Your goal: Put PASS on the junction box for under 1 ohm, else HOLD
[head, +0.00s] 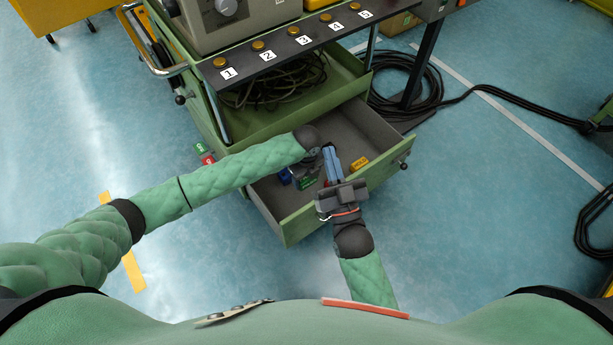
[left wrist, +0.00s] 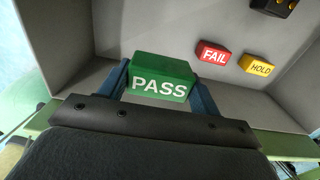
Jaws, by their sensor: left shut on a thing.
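A green PASS block (left wrist: 160,80) sits between the two fingers of my left gripper (left wrist: 166,84) in the left wrist view. In the head view my left gripper (head: 305,181) is low inside the open grey drawer, shut on the PASS block (head: 308,184). A yellow HOLD block (head: 360,163) lies on the drawer floor; it also shows in the left wrist view (left wrist: 260,66), beside a red FAIL block (left wrist: 214,53). My right gripper (head: 332,152) is over the drawer, its blue fingers seen from above; their gap is unclear. I cannot identify the junction box or a reading.
The drawer (head: 375,125) belongs to a green cart with an upper tray of coiled cables (head: 275,85). Numbered terminals 1 to 5 line a dark strip (head: 283,50), below an instrument (head: 250,18). Small green and red tags (head: 205,155) are left of the drawer. Cables lie on the floor at right.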

